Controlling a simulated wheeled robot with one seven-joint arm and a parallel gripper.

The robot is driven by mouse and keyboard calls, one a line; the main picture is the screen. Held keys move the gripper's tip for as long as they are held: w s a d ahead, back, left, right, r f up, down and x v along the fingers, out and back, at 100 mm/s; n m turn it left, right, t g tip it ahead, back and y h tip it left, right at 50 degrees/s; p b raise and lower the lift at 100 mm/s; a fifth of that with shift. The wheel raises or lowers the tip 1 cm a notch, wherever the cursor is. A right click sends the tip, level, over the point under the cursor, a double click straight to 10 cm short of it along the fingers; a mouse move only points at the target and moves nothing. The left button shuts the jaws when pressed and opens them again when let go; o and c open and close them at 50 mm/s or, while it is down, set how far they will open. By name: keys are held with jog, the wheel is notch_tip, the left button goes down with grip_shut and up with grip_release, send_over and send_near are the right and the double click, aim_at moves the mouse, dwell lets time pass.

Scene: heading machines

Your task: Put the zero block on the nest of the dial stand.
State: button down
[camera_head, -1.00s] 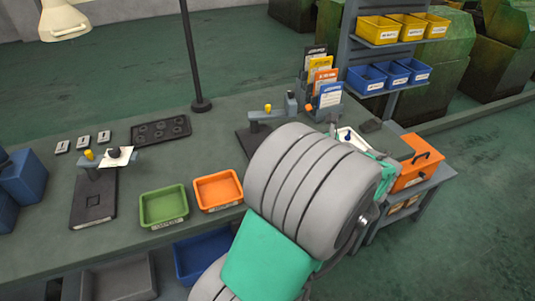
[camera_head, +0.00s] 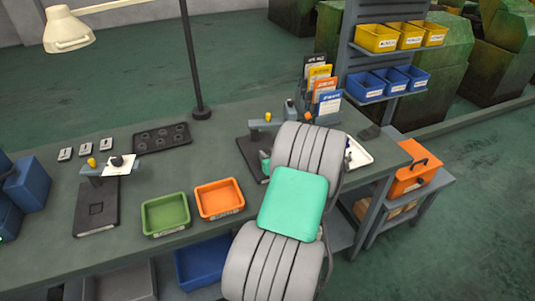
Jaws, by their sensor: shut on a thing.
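One dial stand (camera_head: 97,207) is at the left of the bench, with a dark base, a small square on it, a yellow knob and a white card by its dial. A second similar stand (camera_head: 247,157) with a yellow knob is further back, left of my arm. A small grey-green part beside my arm, over this second stand's base, looks like part of my gripper (camera_head: 265,160). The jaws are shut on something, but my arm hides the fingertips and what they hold. I cannot make out the zero block or the second stand's nest.
A green tray (camera_head: 146,222) and an orange tray (camera_head: 198,204) lie at the bench front. A dark tray with round recesses (camera_head: 138,142) and a lamp post (camera_head: 190,80) are behind. A card rack (camera_head: 312,113) stands near the second stand.

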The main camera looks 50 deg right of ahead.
jog(key=c, duration=1.2)
grip_release()
jog(key=shift+a+f, duration=0.1)
jog(key=shift+o, duration=0.2)
jog(key=b+v, duration=0.1)
jog(key=v, duration=1)
jog(key=shift+s, duration=0.1)
jog(key=w+a+r+n+g+y, duration=0.1)
jog(key=w+a+n+g+y, duration=0.15)
jog(key=w+a+n, duration=0.65)
jog(key=w+a+r+n+g+y, duration=0.1)
jog(key=w+a+n+y, duration=0.25)
jog(key=a+n, duration=0.95)
jog(key=s+a+r+n+g, duration=0.1)
jog(key=s+a+n, duration=0.2)
jog(key=a+n, duration=0.3)
jog(key=s+a+r+n+g, duration=0.2)
jog(key=s+a+n, duration=0.2)
jog(key=a+n, duration=0.3)
jog(key=s+a+r+n+g+y, duration=0.1)
jog(key=s+a+r+n, duration=0.1)
jog(key=a+n, duration=0.5)
jog(key=shift+s+a, duration=0.3)
jog(key=shift+s, duration=0.5)
